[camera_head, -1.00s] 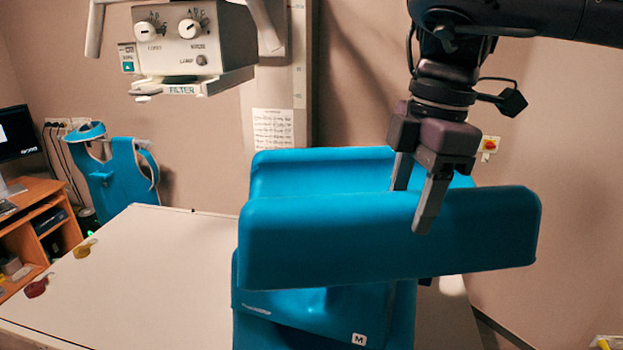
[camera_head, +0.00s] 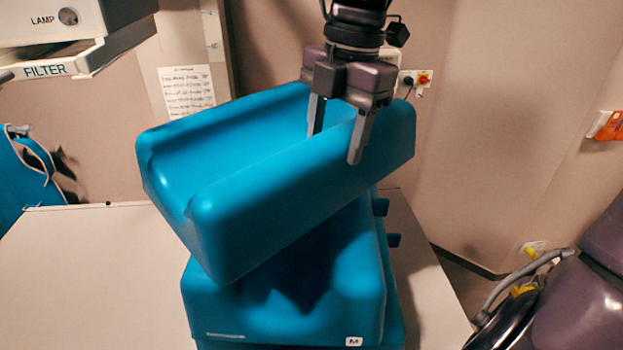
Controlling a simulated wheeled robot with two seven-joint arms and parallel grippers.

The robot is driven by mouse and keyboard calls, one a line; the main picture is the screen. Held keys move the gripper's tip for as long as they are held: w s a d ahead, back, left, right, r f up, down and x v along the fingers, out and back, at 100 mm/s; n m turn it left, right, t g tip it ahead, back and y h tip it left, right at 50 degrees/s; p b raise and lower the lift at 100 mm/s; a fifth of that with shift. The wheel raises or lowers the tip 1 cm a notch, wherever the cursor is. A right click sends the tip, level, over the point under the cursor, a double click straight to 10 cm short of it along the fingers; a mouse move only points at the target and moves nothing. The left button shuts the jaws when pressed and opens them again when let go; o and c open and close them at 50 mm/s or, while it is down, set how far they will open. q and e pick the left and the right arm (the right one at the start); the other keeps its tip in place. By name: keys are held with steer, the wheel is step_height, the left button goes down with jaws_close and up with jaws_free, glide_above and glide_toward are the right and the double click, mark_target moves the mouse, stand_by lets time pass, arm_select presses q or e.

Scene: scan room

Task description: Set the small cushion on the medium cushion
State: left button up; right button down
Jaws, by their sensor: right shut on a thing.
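The small cushion (camera_head: 270,205) is a blue trough-shaped pad with raised side walls. My right gripper (camera_head: 336,146) comes from above and is shut on its near side wall, toward the right end. The medium cushion (camera_head: 280,305) is blue, with a white "M" label at its lower right corner. It lies below the small cushion, which hides much of its top and is turned at an angle to it. I cannot tell whether the two touch. My left gripper is out of view.
A pale table (camera_head: 90,250) holds the cushions, and its left part is clear. Another blue edge (camera_head: 397,315) shows below the medium cushion. A filter housing (camera_head: 70,55) hangs at the upper left. A blue apron (camera_head: 25,180) stands at the far left.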

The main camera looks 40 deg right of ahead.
steer(key=f, duration=0.3)
steer(key=shift+w+f, duration=0.1)
steer(key=shift+w, duration=0.1)
steer(key=shift+f, duration=0.3)
step_height(320, 180, down, 3)
steer(key=shift+s+p, duration=0.15)
steer(key=shift+p, duration=0.3)
steer(key=shift+f, duration=0.4)
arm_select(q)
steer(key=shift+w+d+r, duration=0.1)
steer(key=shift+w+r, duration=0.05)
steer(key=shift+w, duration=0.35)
arm_select(e)
steer(key=shift+f, duration=0.1)
steer(key=c, duration=0.5)
jaws_free()
